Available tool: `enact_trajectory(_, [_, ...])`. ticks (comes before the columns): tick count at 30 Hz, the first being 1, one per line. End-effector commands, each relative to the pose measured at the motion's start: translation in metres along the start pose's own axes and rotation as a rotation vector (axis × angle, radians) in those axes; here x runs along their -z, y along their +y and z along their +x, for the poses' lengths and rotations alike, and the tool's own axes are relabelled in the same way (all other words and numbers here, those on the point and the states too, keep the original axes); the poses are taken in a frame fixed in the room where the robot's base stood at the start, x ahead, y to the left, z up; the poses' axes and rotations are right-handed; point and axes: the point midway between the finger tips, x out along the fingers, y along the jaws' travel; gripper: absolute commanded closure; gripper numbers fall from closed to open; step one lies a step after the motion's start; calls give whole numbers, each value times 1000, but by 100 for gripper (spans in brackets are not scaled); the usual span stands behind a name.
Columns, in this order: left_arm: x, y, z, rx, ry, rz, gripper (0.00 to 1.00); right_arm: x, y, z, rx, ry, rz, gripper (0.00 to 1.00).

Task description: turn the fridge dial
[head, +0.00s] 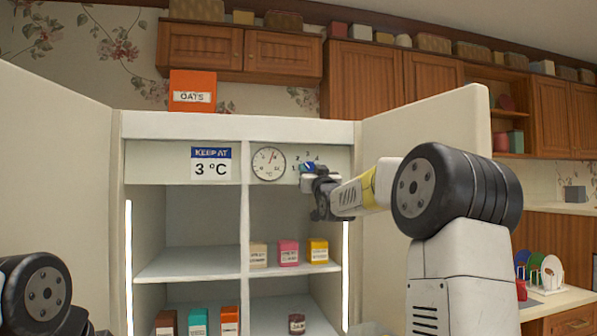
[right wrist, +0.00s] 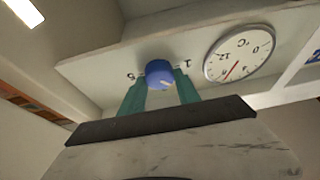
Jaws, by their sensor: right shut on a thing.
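The blue fridge dial (right wrist: 160,74) sits on the panel at the top of the open fridge (head: 240,130). In the right wrist view it is between the two teal fingers of my right gripper (right wrist: 161,88), which is shut on it. In the head view my right gripper (head: 308,170) is at the dial and hides most of it. Small numbers show around the dial; some are covered. A round thermometer gauge (head: 269,163) with a red needle is left of the dial in the head view. A sign (head: 211,163) reads "KEEP AT 3 °C". My left gripper is not in view.
Both fridge doors stand open, the left door (head: 55,190) and the right door (head: 430,130). Several small boxes stand on the shelves, including a pink box (head: 288,253) and a yellow box (head: 318,251). An orange oats box (head: 193,91) stands on top.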

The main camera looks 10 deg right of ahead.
Motion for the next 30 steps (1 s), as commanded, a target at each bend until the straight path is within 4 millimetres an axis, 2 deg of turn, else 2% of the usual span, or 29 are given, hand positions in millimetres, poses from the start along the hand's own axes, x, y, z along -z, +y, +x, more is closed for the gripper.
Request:
enact_trajectory(8, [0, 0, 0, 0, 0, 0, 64, 0, -2, 0, -38, 0, 98, 100])
enact_trajectory(30, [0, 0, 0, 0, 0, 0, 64, 2, -4, 0, -254, 1, 615, 100])
